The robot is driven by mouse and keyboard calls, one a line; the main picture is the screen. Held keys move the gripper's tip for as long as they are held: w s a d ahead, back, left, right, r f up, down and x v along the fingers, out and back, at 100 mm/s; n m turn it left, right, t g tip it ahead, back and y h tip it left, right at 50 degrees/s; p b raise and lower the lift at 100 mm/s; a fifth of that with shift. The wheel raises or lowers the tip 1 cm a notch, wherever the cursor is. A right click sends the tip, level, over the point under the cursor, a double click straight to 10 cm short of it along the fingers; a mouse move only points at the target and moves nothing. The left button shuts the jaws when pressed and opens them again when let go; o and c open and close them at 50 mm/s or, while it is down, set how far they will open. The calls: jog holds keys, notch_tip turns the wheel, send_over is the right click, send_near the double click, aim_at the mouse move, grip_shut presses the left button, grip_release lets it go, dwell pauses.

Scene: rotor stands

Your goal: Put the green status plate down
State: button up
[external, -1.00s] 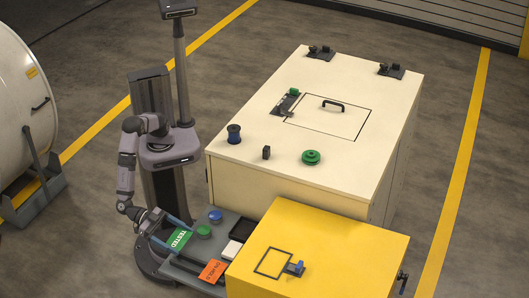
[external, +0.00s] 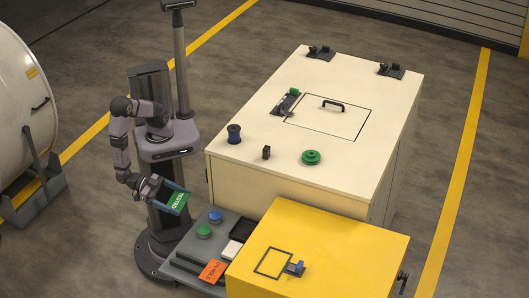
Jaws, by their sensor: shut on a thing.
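The green status plate (external: 176,202), marked TESTED, is between the fingers of my gripper (external: 170,196). My gripper is shut on it and holds it in the air, tilted, beside my column and above and left of the grey tray (external: 184,266). The plate is apart from the tray and from the cabinets. Parts of the plate's edges are hidden by the fingers.
The tray carries a blue knob (external: 215,216), a green knob (external: 204,231), a white block (external: 231,250) and an orange plate (external: 213,270). A yellow cabinet (external: 340,250) stands right of the tray. Behind it is a large cream cabinet (external: 370,90) with spools and a handled panel.

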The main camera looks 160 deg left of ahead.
aim_at(186, 199)
notch_tip(186, 199, up, 10)
jog(key=p, duration=1.2)
jog(key=shift+f, duration=0.2)
jog(key=shift+f, duration=0.1)
